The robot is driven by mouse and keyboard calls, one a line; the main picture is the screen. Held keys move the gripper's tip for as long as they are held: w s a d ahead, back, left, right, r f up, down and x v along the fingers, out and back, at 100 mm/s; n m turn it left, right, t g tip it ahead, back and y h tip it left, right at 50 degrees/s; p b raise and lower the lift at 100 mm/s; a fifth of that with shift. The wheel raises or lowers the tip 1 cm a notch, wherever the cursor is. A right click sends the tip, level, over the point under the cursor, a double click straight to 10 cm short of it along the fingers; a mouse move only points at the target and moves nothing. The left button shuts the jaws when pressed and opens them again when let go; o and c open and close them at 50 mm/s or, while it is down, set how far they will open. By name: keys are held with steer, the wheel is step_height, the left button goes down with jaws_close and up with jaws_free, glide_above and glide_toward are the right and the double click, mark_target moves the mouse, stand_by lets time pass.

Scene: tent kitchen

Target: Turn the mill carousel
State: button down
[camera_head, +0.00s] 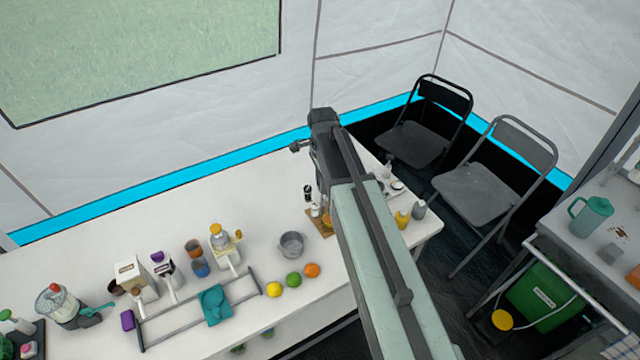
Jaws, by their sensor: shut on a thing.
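The mill carousel stands on the white table, mostly hidden behind my arm. A small dark-capped mill (308,192) and a wooden base (319,228) show at its left side. My gripper (319,180) points down over it from the dark wrist at the end of my arm. It is shut on the carousel, but the fingertips and the exact place of contact are too small and covered to make out.
A grey pot (291,245) and an orange (312,270), lime and lemon stand left of my arm. Yellow and grey bottles (402,218) stand close right of my arm. Folding chairs (482,190) stand beyond the table's right end.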

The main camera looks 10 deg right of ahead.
steer(key=n, duration=0.5)
steer(key=shift+s+d+n, duration=0.15)
steer(key=shift+n, duration=0.15)
steer(key=n, duration=0.5)
steer(key=shift+n, duration=0.3)
steer(key=c, duration=1.2)
jaws_free()
